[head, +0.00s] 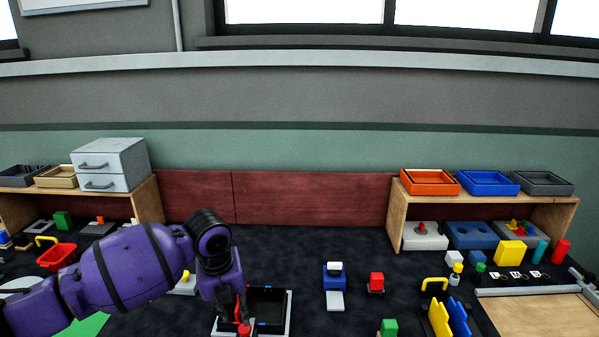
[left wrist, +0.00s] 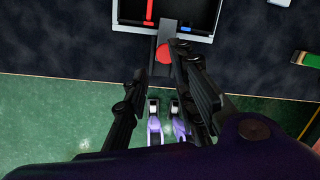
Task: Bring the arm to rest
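My left arm comes in from the left in the head view, with its gripper (head: 238,312) pointing down over the front of a black tray (head: 268,300) with a pale edge. In the left wrist view the fingers of this gripper (left wrist: 158,62) are spread apart, with nothing held between them. A red knob-like piece (head: 244,329) is just below the fingertips in the head view. It also shows as a red round top (left wrist: 163,54) beyond the fingers in the left wrist view, at the tray's front. The right gripper is not in view.
A blue block-like fixture (head: 334,278) and a red piece (head: 376,281) stand right of the tray. A red bin (head: 57,256) lies left, behind my arm. Wooden shelves stand at both sides, the right one (head: 398,215) with trays on top.

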